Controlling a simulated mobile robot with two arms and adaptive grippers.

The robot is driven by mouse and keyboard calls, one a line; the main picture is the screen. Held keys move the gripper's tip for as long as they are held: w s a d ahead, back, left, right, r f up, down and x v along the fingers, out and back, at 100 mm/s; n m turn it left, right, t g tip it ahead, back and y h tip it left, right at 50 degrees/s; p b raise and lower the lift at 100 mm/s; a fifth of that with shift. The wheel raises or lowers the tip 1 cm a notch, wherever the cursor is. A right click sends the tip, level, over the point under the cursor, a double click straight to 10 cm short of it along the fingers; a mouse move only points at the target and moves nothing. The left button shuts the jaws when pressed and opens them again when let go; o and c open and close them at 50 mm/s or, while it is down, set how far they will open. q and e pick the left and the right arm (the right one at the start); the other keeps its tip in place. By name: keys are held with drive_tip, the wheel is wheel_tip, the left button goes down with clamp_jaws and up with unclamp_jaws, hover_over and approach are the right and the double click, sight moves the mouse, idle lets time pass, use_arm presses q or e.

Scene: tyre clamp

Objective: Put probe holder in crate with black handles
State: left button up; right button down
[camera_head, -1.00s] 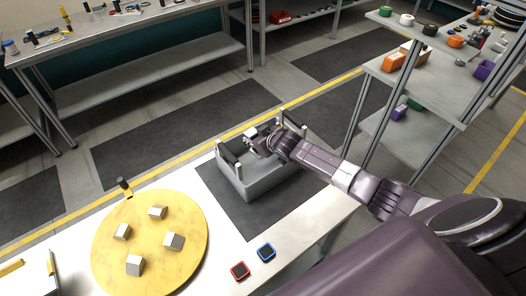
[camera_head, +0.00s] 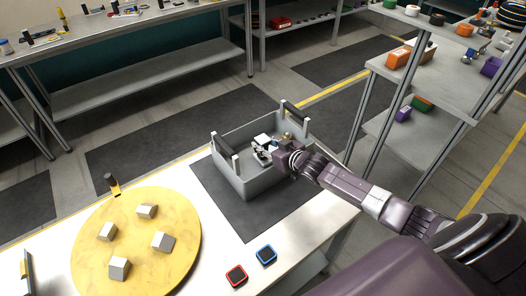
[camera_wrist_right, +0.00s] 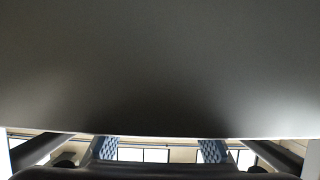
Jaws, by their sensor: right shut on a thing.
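The grey crate with black handles (camera_head: 236,180) stands on a dark mat on the white table. One black handle (camera_head: 225,146) is on its left end, the other (camera_head: 295,111) on its right end. My right gripper (camera_head: 264,147) reaches over the crate's right side, with its fingers within the crate opening. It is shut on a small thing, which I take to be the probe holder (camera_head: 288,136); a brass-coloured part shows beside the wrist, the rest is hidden. In the right wrist view a plain grey surface fills most of the picture. My left gripper is not in view.
A round yellow plate (camera_head: 136,240) with several grey blocks lies left of the crate. A red-rimmed (camera_head: 237,275) and a blue-rimmed button box (camera_head: 266,255) lie in front. A shelf unit (camera_head: 420,90) with coloured parts stands at the right.

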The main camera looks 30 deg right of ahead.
drive_tip(key=shift+w+a+f, duration=0.1)
drive_tip(key=c, duration=1.5)
unclamp_jaws()
drive_tip(key=shift+f, duration=0.1)
drive_tip(key=shift+o, duration=0.2)
drive_tip(key=v, duration=1.2)
drive_tip(key=shift+b, duration=0.35)
